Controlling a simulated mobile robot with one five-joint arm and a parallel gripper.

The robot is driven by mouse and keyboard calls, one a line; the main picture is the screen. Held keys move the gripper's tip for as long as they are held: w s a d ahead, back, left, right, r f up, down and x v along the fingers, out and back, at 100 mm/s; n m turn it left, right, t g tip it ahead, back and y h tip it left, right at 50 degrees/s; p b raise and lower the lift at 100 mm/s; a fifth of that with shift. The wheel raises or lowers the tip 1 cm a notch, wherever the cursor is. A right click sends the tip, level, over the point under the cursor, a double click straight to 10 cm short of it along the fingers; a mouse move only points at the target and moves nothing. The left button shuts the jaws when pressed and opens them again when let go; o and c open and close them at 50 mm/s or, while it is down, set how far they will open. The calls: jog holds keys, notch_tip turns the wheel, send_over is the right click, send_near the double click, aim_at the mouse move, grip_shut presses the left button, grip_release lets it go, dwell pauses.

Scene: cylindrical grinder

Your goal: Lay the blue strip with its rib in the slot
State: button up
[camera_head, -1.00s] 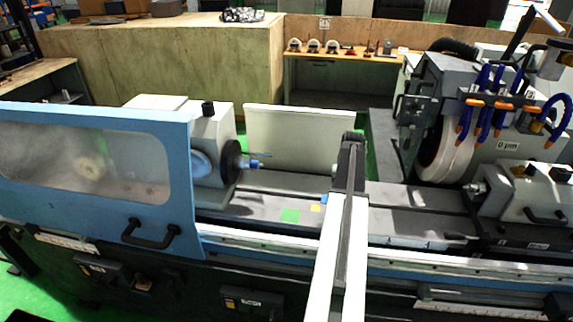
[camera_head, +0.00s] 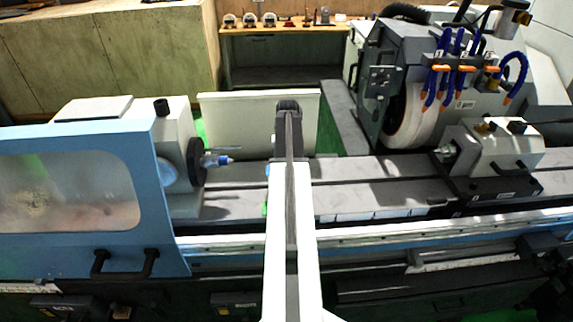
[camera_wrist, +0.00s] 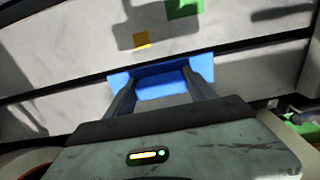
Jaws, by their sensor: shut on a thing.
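The blue strip (camera_wrist: 160,82) is between the two fingers of my gripper (camera_wrist: 159,80) in the wrist view, and my gripper is shut on it. The strip lies across the line of the dark slot (camera_wrist: 50,90) in the grey machine table, hiding part of it. I cannot tell whether the strip touches the table, and its rib is hidden. In the head view my arm covers the gripper; a small bit of the strip (camera_head: 268,170) shows at the arm's left edge.
A yellow square (camera_wrist: 141,40) and a green square (camera_wrist: 185,8) mark the table beyond the slot. In the head view, the blue-tipped workhead (camera_head: 180,150) stands left. The grinding wheel (camera_head: 405,118) and tailstock (camera_head: 495,150) stand right. A blue guard door (camera_head: 160,210) is at front left.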

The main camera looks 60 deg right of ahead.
jog(key=shift+f+b, duration=2.65)
jog(key=shift+f, duration=0.25)
jog(key=shift+f, duration=0.1)
jog(key=shift+f+b, duration=0.35)
jog(key=shift+b, duration=0.1)
jog(key=shift+f+b, duration=0.7)
jog(key=shift+f, duration=0.05)
jog(key=o, duration=1.5)
jog(key=shift+r, duration=0.1)
notch_tip(320, 180, up, 8)
jog(key=p, duration=0.7)
jog(key=shift+s+p, duration=0.1)
jog(key=shift+p, duration=0.3)
